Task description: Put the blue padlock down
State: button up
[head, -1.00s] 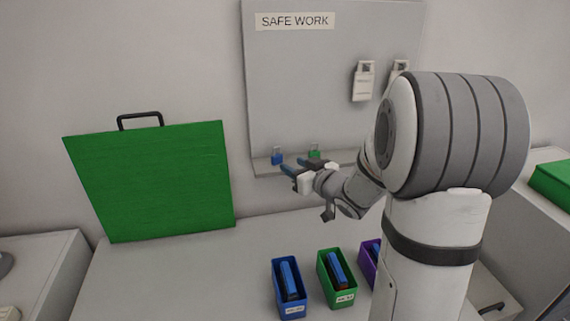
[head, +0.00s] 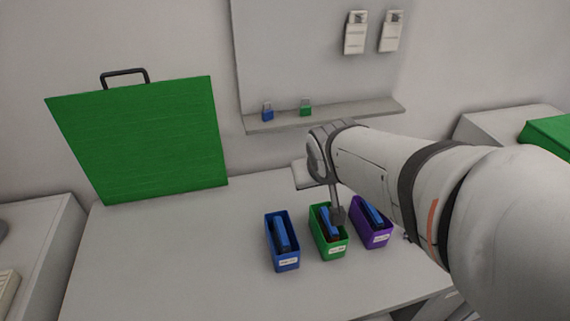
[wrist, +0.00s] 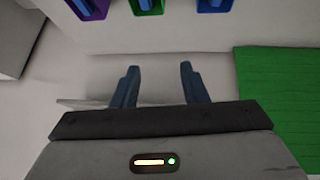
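The blue padlock (head: 267,113) stands upright on the grey shelf (head: 345,114) below the panel, left of a green padlock (head: 305,108). The blue padlock does not show in the wrist view. My gripper (wrist: 160,82) is open in the wrist view, its two dark blue fingers apart with nothing between them. In the head view my arm stretches in from the right, its wrist in front of and below the shelf, and the fingers cannot be made out. My gripper is apart from the blue padlock.
Blue (head: 283,262), green (head: 328,251) and purple (head: 373,238) bins holding blue items stand on the table (head: 165,265) near my wrist. A green case (head: 140,140) with a black handle stands at the left. Two white tags (head: 355,35) hang on the panel. The table's left part is clear.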

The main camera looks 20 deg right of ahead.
jog(key=s+a+f+g+y, duration=0.1)
jog(key=s+a+g, duration=0.2)
jog(key=s, duration=0.6)
jog(key=shift+s+a+y, duration=0.25)
jog(key=shift+a+y, duration=0.05)
jog(key=shift+a, duration=0.4)
jog(key=shift+c, duration=0.4)
jog(key=w+a+m+y, duration=0.4)
jog(key=w+a+m, duration=0.1)
jog(key=w, duration=0.1)
jog(key=m+t+y, duration=0.1)
jog(key=m+t, duration=0.8)
jog(key=m, duration=1.7)
send_near(269, 113)
jog(key=w+a, duration=0.1)
jog(key=w, duration=0.2)
jog(key=p+x, duration=0.1)
jog(key=x, duration=0.3)
jog(key=f+p+x, duration=0.1)
jog(key=x, duration=0.3)
jog(key=shift+s+p, duration=0.2)
jog(key=shift+p, duration=0.1)
